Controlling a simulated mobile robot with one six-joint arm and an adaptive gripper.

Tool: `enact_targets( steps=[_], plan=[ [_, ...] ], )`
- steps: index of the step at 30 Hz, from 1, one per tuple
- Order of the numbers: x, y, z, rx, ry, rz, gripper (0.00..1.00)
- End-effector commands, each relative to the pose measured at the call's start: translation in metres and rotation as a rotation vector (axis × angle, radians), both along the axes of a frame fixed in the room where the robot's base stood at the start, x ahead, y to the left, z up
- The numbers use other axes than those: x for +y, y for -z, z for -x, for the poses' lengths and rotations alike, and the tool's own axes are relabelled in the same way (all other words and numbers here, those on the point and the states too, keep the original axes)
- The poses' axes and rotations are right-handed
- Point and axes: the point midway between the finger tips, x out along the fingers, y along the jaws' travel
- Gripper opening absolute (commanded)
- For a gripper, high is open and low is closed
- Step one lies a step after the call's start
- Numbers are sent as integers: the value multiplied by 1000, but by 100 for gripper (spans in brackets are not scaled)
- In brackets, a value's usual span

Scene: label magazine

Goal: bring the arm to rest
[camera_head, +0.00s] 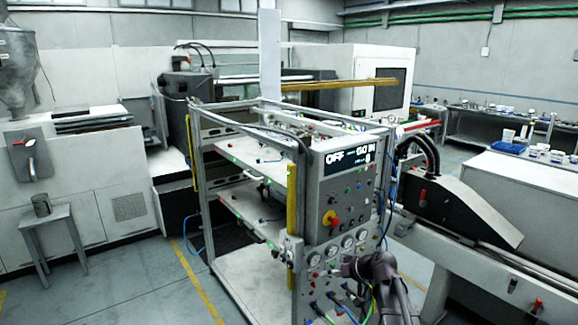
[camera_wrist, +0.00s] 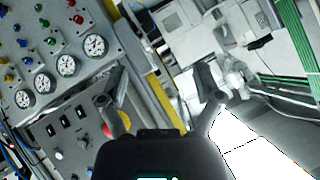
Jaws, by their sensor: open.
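My gripper (camera_head: 368,267) is low in the head view, just in front of the gauge panel of the machine frame. In the wrist view my gripper (camera_wrist: 163,88) shows its two dark fingers spread apart with nothing held between them. The control panel (camera_head: 349,183) has a display reading "OFF" and "GO IN" with a figure like 8. In the wrist view the gauges (camera_wrist: 67,65) are to the left of my fingers and appear tilted. I cannot tell the exact gap between my gripper and the panel.
The open metal frame (camera_head: 240,275) fills the middle. Coloured hoses (camera_head: 345,300) hang by my arm. A conveyor (camera_head: 480,262) runs along the right. A small stool (camera_head: 47,215) with a grey cup (camera_head: 41,204) stands left. Floor (camera_head: 130,285) is clear at front left.

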Motion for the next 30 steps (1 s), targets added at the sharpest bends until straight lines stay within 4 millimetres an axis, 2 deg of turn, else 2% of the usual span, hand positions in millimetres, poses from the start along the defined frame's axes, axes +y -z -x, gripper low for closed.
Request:
enact_targets(
  steps=[1, 9, 15, 18, 24, 30],
  plan=[
    [5, 12, 20, 53, -5, 37, 83],
    [6, 63, 103, 352, 47, 273, 83],
    [-9, 87, 162, 538, 156, 466, 83],
    [-19, 93, 184, 604, 218, 549, 83],
    [-31, 97, 208, 669, 302, 647, 83],
    [-34, 96, 211, 682, 320, 665, 83]
  ],
)
